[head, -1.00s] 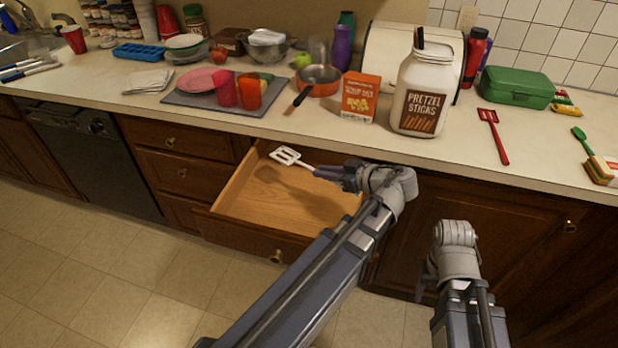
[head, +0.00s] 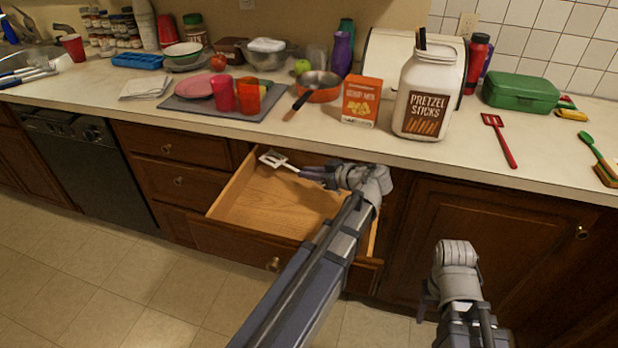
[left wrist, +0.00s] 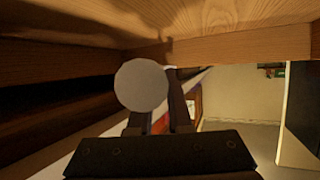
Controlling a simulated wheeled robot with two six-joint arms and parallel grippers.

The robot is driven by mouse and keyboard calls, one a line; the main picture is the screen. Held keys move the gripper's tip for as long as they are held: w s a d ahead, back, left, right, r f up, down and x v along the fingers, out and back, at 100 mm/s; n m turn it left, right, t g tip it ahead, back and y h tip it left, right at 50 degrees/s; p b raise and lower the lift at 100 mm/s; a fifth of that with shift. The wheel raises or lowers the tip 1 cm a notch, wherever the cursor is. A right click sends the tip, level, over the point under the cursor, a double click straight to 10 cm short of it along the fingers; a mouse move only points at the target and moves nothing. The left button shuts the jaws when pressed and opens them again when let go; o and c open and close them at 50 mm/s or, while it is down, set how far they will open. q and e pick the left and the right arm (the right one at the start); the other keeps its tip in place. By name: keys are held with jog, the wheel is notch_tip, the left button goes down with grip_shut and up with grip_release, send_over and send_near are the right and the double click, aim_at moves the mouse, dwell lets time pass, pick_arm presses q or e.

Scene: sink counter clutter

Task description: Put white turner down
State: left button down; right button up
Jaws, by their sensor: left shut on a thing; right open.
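The white turner (head: 273,159) is near the back left corner of the open wooden drawer (head: 238,194). Its slotted head points left, and its handle runs right into my left gripper (head: 312,173). My left gripper is shut on the handle, at the drawer's back, close under the counter edge. I cannot tell if the turner touches the drawer floor. In the left wrist view a grey round end (left wrist: 141,85) is in front of the fingers (left wrist: 160,108), close to wooden boards. My right gripper (head: 426,300) is low at the right, open and empty, before the cabinet doors.
The drawer looks otherwise empty. Above it on the counter are a pan (head: 318,86), a yellow-and-orange box (head: 361,101) and a pretzel jar (head: 423,100). A red turner (head: 499,138) lies farther right. The counter edge overhangs the drawer's back.

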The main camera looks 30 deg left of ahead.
pick_arm(q)
jog(key=shift+r, duration=0.1)
jog(key=shift+f+b, duration=0.6)
jog(key=shift+f, duration=0.05)
jog(key=c, duration=0.8)
grip_release()
jog(key=shift+c, duration=0.2)
jog(key=shift+r, duration=0.15)
jog(key=shift+r+p, duration=0.25)
jog(key=shift+p, duration=0.15)
jog(key=shift+r+p, duration=0.5)
jog(key=p+v, duration=0.4)
jog(key=v, duration=0.6)
jog(key=shift+s+d, duration=0.1)
jog(key=shift+d, duration=0.35)
jog(key=shift+s+d+r, duration=0.1)
jog(key=shift+d, duration=0.4)
